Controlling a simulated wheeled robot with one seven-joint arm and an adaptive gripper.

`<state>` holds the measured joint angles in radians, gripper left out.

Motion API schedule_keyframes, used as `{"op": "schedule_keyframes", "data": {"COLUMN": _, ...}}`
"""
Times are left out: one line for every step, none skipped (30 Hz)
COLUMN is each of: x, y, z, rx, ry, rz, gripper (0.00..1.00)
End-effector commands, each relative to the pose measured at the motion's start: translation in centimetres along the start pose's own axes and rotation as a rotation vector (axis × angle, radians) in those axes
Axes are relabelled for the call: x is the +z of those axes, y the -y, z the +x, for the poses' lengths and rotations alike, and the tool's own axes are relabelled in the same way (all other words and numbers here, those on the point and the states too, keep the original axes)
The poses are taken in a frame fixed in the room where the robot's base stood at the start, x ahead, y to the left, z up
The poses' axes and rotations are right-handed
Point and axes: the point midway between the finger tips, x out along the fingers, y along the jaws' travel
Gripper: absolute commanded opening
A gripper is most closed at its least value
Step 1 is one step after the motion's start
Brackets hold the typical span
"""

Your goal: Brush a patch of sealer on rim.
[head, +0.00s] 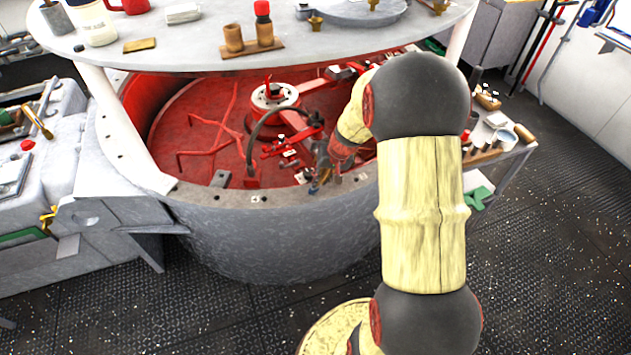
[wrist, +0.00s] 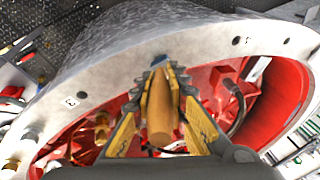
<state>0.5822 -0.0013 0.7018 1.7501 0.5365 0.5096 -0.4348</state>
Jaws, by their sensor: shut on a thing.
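The rim (head: 285,200) is the pale grey, bolt-holed flange around a large round tub with a red interior. It also curves across the wrist view (wrist: 112,88). My gripper (head: 323,172) is low over the near side of the rim, partly hidden by my arm. In the wrist view my gripper (wrist: 164,88) is shut on the brush (wrist: 160,118), whose wooden handle lies between the toothed yellow fingers. A small bluish-grey tip shows beyond the fingers, over or on the rim; contact cannot be told. I see no clear sealer patch.
A round grey tabletop (head: 210,45) stands above the tub, holding a mug, a white cup and a wooden stand. Red machinery (head: 275,97) fills the tub. A grey machine (head: 50,150) stands left, a loaded side table (head: 505,140) right. Dark floor (head: 555,250) lies open at front right.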

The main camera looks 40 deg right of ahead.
Motion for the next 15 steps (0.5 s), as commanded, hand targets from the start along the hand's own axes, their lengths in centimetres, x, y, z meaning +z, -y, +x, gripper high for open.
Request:
{"op": "schedule_keyframes", "data": {"x": -0.1, "y": -0.1, "z": 0.0, "rx": 0.0, "ry": -0.001, "rz": 0.0, "gripper": 0.0}}
{"op": "schedule_keyframes", "data": {"x": -0.1, "y": -0.1, "z": -0.1, "rx": 0.0, "ry": -0.001, "rz": 0.0, "gripper": 0.0}}
{"op": "schedule_keyframes", "data": {"x": -0.1, "y": -0.2, "z": -0.1, "rx": 0.0, "ry": -0.001, "rz": 0.0, "gripper": 0.0}}
{"op": "schedule_keyframes", "data": {"x": -0.1, "y": -0.4, "z": -0.1, "rx": 0.0, "ry": -0.001, "rz": 0.0, "gripper": 0.0}}
{"op": "schedule_keyframes", "data": {"x": -0.2, "y": -0.5, "z": -0.1, "rx": 0.0, "ry": -0.002, "rz": 0.0, "gripper": 0.0}}
{"op": "schedule_keyframes", "data": {"x": -0.3, "y": -0.8, "z": -0.1, "rx": 0.0, "ry": -0.002, "rz": 0.001, "gripper": 0.0}}
{"op": "schedule_keyframes", "data": {"x": -0.3, "y": -1.0, "z": -0.1, "rx": 0.001, "ry": -0.003, "rz": 0.001, "gripper": 0.0}}
{"op": "schedule_keyframes", "data": {"x": -0.4, "y": -1.3, "z": -0.2, "rx": 0.001, "ry": -0.003, "rz": 0.001, "gripper": 0.0}}
{"op": "schedule_keyframes", "data": {"x": -0.5, "y": -1.6, "z": -0.2, "rx": 0.001, "ry": -0.003, "rz": 0.001, "gripper": 0.0}}
{"op": "schedule_keyframes", "data": {"x": -0.5, "y": -1.8, "z": -0.2, "rx": 0.0, "ry": -0.003, "rz": 0.001, "gripper": 0.0}}
{"op": "schedule_keyframes", "data": {"x": -0.5, "y": -2.0, "z": -0.3, "rx": 0.0, "ry": -0.002, "rz": 0.001, "gripper": 0.0}}
{"op": "schedule_keyframes", "data": {"x": -0.6, "y": -2.3, "z": -0.3, "rx": 0.0, "ry": -0.002, "rz": 0.002, "gripper": 0.0}}
{"op": "schedule_keyframes", "data": {"x": -0.7, "y": -2.6, "z": -0.4, "rx": 0.0, "ry": -0.002, "rz": 0.002, "gripper": 0.0}}
{"op": "schedule_keyframes", "data": {"x": -0.7, "y": -2.8, "z": -0.4, "rx": 0.0, "ry": -0.003, "rz": 0.002, "gripper": 0.0}}
{"op": "schedule_keyframes", "data": {"x": -0.8, "y": -3.0, "z": -0.5, "rx": 0.0, "ry": -0.002, "rz": 0.002, "gripper": 0.0}}
